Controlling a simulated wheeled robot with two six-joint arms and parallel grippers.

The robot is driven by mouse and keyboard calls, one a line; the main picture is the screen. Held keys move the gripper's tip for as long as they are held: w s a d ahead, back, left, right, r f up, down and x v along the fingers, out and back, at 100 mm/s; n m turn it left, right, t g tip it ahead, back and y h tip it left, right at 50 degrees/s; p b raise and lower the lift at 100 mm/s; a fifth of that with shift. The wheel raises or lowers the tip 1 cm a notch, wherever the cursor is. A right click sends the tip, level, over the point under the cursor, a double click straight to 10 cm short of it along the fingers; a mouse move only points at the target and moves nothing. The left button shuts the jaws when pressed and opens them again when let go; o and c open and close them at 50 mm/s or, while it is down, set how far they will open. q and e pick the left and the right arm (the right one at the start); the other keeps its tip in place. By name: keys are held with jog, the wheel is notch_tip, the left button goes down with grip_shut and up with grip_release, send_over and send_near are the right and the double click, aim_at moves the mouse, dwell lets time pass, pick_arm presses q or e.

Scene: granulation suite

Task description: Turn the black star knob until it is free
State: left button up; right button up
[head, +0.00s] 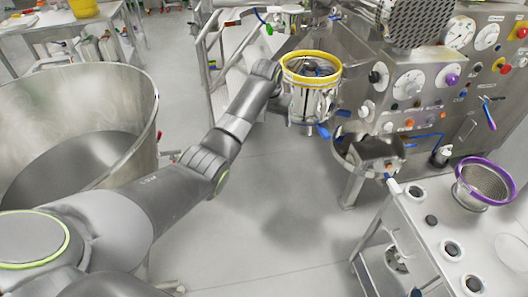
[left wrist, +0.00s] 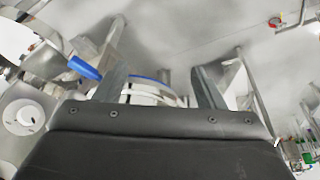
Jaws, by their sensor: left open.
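I cannot make out a black star knob for certain in either view. A steel vessel with a yellow rim (head: 310,100) and a blue lever (head: 322,131) at its lower right is at the upper middle of the head view. My left arm reaches to the left side of this vessel, where its fingertips are hard to see. In the left wrist view my left gripper (left wrist: 158,78) is open, its two fingers apart. A pale rounded part with a blue edge (left wrist: 150,88) shows beyond and between the fingers; contact cannot be told. My right gripper is not in view.
A large open steel drum (head: 75,85) stands at the left. A steel panel with gauges and knobs (head: 415,85) is at the right, above a steel bowl (head: 362,155). A white bench (head: 450,215) bears a purple-rimmed sieve (head: 486,182). The middle floor is clear.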

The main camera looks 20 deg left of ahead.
pick_arm(q)
jog(key=s+a+f+b, duration=0.1)
jog(key=s+f, duration=0.2)
jog(key=f, duration=0.8)
jog(key=shift+s+a, duration=0.35)
jog(key=shift+a, duration=0.05)
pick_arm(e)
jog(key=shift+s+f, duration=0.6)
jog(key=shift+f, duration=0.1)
pick_arm(q)
jog(key=shift+f, duration=0.1)
